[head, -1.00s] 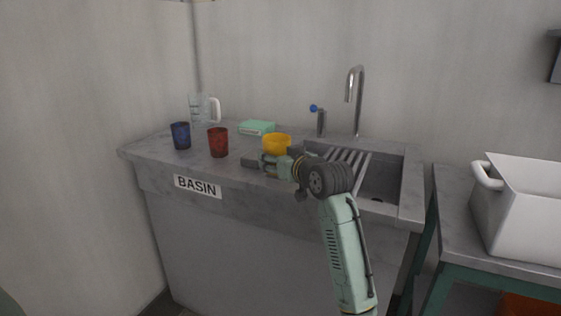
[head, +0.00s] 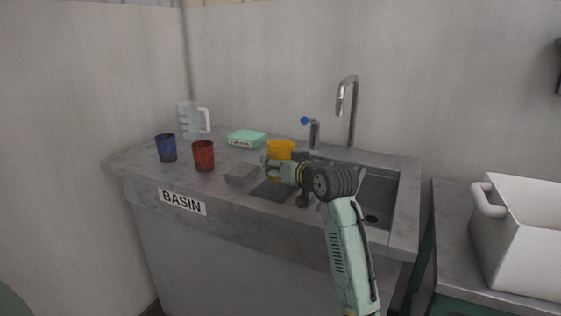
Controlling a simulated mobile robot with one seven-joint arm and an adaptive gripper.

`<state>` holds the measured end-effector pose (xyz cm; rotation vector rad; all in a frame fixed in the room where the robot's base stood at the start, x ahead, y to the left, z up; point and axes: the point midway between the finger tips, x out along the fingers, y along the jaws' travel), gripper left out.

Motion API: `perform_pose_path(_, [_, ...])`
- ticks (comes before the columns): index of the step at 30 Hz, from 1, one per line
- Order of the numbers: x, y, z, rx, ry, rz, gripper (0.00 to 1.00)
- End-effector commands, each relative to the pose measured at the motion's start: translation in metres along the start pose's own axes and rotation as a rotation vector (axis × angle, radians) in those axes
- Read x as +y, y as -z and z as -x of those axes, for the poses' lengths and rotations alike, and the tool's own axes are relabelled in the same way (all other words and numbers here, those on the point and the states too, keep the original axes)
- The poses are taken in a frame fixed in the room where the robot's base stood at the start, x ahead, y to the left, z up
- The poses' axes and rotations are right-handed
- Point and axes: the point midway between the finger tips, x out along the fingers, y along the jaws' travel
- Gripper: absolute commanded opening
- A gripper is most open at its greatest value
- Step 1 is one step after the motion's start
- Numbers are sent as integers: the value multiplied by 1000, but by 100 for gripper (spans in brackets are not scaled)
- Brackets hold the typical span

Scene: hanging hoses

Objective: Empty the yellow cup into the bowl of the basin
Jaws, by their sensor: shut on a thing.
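A blue cup (head: 167,148), a red cup (head: 204,156), a clear jug (head: 190,119) and a green box (head: 247,139) stand on the counter at left. A small grey block (head: 242,174) lies near my gripper. The tap (head: 346,110) and blue-knobbed lever (head: 314,132) rise behind. A white tub (head: 522,235) stands right.

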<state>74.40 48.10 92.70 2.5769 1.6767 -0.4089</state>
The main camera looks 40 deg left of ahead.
Motion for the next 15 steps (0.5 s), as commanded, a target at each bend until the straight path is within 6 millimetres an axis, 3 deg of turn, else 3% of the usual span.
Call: perform_pose_path(15, [-12,10,7,-97,50,-239,22])
